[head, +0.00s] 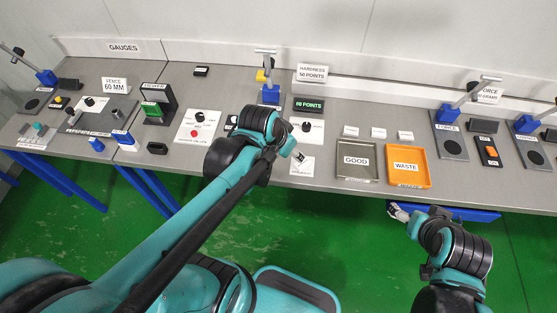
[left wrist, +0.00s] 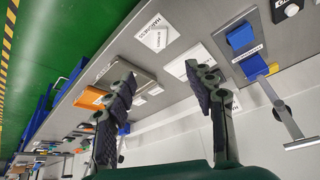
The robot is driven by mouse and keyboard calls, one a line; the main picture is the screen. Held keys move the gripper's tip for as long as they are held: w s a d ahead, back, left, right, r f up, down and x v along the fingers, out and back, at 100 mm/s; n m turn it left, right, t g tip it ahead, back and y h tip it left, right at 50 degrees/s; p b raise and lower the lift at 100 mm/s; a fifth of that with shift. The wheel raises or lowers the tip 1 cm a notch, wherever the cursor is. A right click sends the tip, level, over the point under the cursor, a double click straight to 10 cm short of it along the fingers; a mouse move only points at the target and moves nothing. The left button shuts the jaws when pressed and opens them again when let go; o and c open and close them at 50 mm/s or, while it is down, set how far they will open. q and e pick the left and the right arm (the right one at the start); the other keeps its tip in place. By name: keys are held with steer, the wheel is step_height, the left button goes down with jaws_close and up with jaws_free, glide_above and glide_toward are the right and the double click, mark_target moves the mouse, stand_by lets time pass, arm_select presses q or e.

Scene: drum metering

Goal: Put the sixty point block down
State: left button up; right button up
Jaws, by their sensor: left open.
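My left gripper (head: 292,148) is over the middle of the bench, its fingers mostly hidden in the head view. In the left wrist view the gripper (left wrist: 160,76) has its two dark fingers wide apart with nothing between them. I cannot pick out the sixty point block for certain. A white hardness card (head: 302,165) lies near the bench's front edge. The card also shows in the left wrist view (left wrist: 152,30), beyond the fingertips. A green-lit display (head: 309,105) stands behind the gripper. My right gripper (head: 398,212) is low in front of the bench, too small to read.
A grey GOOD tray (head: 357,179) and an orange WASTE tray (head: 428,173) lie right of the card. Several small white labels stand behind them. A blue-based hardness stand (head: 270,93) rises behind my left gripper. A red-button panel (head: 196,127) lies left of it.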

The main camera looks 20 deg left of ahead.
arm_select(q)
steer(key=s+r+n+t+y, duration=0.1)
steer(key=s+r+n, duration=0.2)
steer(key=s, duration=0.4)
steer(key=shift+s+a+t, duration=0.25)
steer(key=shift+a+t, duration=0.05)
steer(key=shift+t, duration=0.1)
step_height(320, 180, down, 6)
steer(key=b, duration=0.6)
steer(key=shift+f, duration=0.25)
